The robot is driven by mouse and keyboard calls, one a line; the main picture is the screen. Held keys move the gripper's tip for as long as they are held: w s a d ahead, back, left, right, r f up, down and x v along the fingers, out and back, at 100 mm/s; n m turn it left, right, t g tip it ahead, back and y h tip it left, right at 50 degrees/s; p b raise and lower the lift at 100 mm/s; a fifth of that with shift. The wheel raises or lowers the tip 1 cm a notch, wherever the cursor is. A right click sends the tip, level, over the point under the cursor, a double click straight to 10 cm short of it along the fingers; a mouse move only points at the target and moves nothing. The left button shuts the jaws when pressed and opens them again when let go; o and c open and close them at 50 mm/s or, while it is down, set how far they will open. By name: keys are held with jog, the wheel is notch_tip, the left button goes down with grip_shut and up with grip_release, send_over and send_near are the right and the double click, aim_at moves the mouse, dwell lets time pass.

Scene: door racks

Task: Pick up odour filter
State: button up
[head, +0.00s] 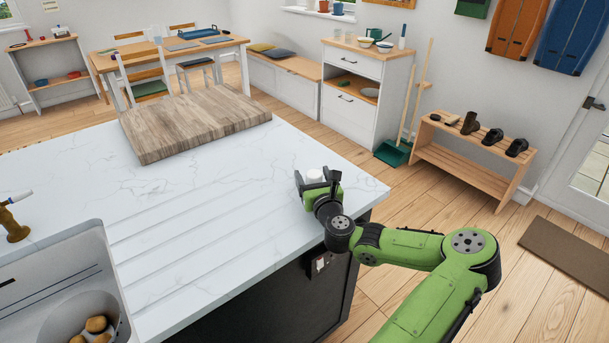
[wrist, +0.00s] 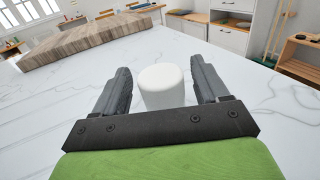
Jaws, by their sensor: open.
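A small white cylinder, which looks like the odour filter (wrist: 162,86), stands upright on the white marble worktop (head: 230,215) near its right corner. In the head view the odour filter (head: 314,175) shows partly, with my gripper around it. My gripper (head: 316,181) is open and low over the worktop. In the wrist view its two dark fingers (wrist: 161,80) stand on either side of the cylinder, with a gap on each side. The cylinder's lower front is hidden by the gripper's dark crossbar.
A thick wooden board (head: 195,122) lies on the worktop at the back left. A sink (head: 70,290) with several yellowish round items is at the front left. The worktop's right edge drops off beside my arm. The marble between board and gripper is clear.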

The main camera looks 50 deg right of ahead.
jog(key=shift+w+d, duration=0.1)
jog(key=shift+d, duration=0.15)
jog(key=shift+s+a+r, duration=0.3)
jog(key=shift+s+r, duration=0.05)
jog(key=shift+w+d+f, duration=0.1)
jog(key=c, duration=1)
